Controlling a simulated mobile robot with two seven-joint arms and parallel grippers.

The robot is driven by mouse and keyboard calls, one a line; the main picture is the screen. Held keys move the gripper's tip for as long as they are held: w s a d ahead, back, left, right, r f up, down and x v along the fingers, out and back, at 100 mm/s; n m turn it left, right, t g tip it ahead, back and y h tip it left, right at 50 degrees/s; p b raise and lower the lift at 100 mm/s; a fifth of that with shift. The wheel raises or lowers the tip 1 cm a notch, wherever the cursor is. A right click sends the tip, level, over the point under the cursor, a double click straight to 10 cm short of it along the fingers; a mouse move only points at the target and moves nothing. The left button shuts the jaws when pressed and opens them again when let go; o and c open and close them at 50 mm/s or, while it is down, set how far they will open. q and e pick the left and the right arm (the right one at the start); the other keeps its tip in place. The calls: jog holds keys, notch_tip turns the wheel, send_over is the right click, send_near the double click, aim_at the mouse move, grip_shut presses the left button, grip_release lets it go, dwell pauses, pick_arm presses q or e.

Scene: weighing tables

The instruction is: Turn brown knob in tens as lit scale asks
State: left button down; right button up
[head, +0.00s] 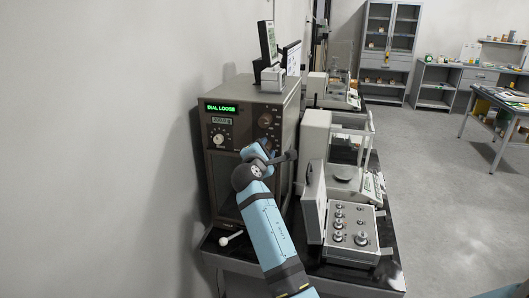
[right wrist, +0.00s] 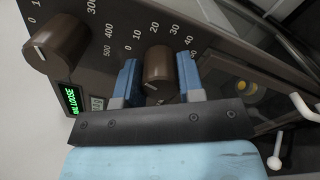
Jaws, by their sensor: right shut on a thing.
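The grey-brown weighing cabinet (head: 228,178) stands against the wall. Its green lit display (head: 221,108) reads "DIAL LOOSE", and it also shows sideways in the right wrist view (right wrist: 73,98). My right gripper (right wrist: 158,62) is shut on the tens brown knob (right wrist: 158,72), one blue finger on each side. Numbers 0, 10, 20, 30 and on ring this knob. The hundreds brown knob (right wrist: 57,45) sits apart, free of the fingers. In the head view the right gripper (head: 266,152) is at the cabinet front and hides the tens knob. The left gripper is out of view.
A small readout (head: 222,121) and a pale dial (head: 218,139) are on the cabinet's left. A white-knobbed lever (head: 232,239) is low in front.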

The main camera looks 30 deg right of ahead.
jog(key=shift+m+b, duration=0.35)
jog(key=shift+m, duration=0.65)
jog(key=shift+r, duration=0.1)
jog(key=o, duration=0.9)
